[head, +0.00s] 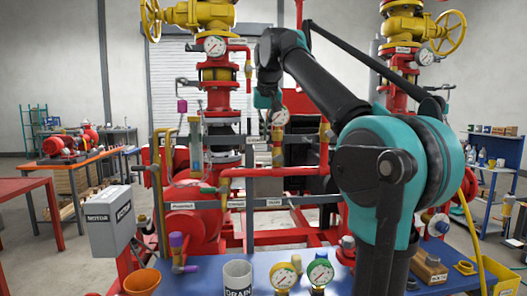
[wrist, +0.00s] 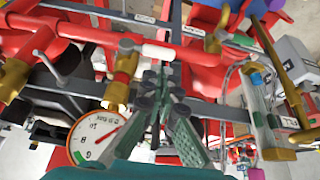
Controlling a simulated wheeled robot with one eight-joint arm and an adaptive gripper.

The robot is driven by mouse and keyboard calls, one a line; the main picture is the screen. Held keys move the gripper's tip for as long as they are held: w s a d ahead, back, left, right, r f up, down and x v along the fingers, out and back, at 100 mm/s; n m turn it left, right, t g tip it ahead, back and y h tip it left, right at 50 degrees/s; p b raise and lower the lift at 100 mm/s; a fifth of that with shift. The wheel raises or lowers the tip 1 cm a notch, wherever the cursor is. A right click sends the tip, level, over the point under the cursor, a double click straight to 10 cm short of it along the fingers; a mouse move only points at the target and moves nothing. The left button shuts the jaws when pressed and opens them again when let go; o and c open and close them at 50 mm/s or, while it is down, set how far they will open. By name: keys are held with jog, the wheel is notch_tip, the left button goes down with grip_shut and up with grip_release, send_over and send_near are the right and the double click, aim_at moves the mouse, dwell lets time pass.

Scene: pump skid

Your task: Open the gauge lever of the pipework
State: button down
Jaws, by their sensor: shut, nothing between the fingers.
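The pipework is red pipe with brass fittings. In the head view a round white gauge (head: 279,117) sits on a brass fitting (head: 277,150) above a red horizontal pipe. The wrist view shows the gauge (wrist: 97,138), turned over, and a brass valve body (wrist: 121,80). A short lever with a pale grip (wrist: 158,52) lies across from that valve; I take it for the gauge lever. My gripper (wrist: 160,80) is shut and empty, its fingertips overlapping the view just below the pale grip. Contact cannot be told. In the head view my gripper (head: 264,99) is partly hidden beside the gauge.
A clear tube (wrist: 262,110) with brass ends stands right of my fingers in the wrist view. The blue bench (head: 205,283) holds a drain cup (head: 237,277), an orange bowl (head: 142,281) and loose gauges (head: 320,273). A grey motor box (head: 111,222) stands left.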

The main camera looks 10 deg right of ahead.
aim_at(270, 159)
jog(key=x, duration=0.7)
